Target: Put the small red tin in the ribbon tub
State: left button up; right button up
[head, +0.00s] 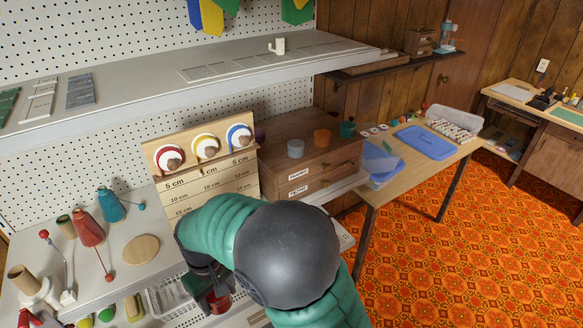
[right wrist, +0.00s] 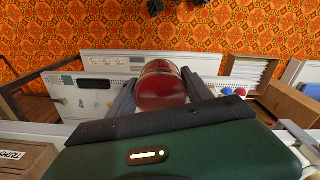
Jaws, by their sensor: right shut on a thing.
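The small red tin (right wrist: 162,86) is between the two fingers of my right gripper (right wrist: 160,95) in the right wrist view, its round end facing the camera. In the head view my right gripper (head: 208,290) is low in the middle, over the front of the workbench, with the red tin (head: 219,303) partly hidden by my arm. I cannot tell which container is the ribbon tub. My left gripper is not clearly seen.
A wooden spool board (head: 205,178) stands behind my right arm. Thread cones (head: 88,228) and a round wooden disc (head: 141,249) are on the left bench. A white basket (head: 168,297) is beside my gripper. A side table holds a blue lid (head: 426,142) and clear bin (head: 455,122).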

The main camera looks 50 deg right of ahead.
aim_at(367, 153)
jog(key=k+l+u, duration=0.1)
jog(key=l, duration=0.3)
jog(key=k+l, duration=0.1)
jog(key=l, duration=0.3)
jog(key=k+l+u, duration=0.15)
jog(key=l, duration=0.65)
jog(key=k+l+u, duration=0.15)
jog(key=l, duration=0.2)
jog(key=k+l, duration=0.15)
jog(key=l, duration=0.25)
jog(key=k+l+u, duration=0.15)
jog(key=l, duration=0.2)
jog(key=l+u, duration=0.1)
jog(key=l, duration=0.3)
jog(key=k+l+u, duration=0.1)
jog(key=l, duration=0.25)
jog(key=k+l+u, duration=0.1)
jog(key=l, duration=0.3)
jog(key=k+l+u, duration=0.1)
jog(key=l, duration=0.25)
jog(key=k+l+u, duration=0.1)
jog(key=l, duration=0.25)
jog(key=i+l, duration=0.1)
jog(key=l, duration=0.4)
jog(key=i+l+u, duration=0.1)
jog(key=l, duration=0.4)
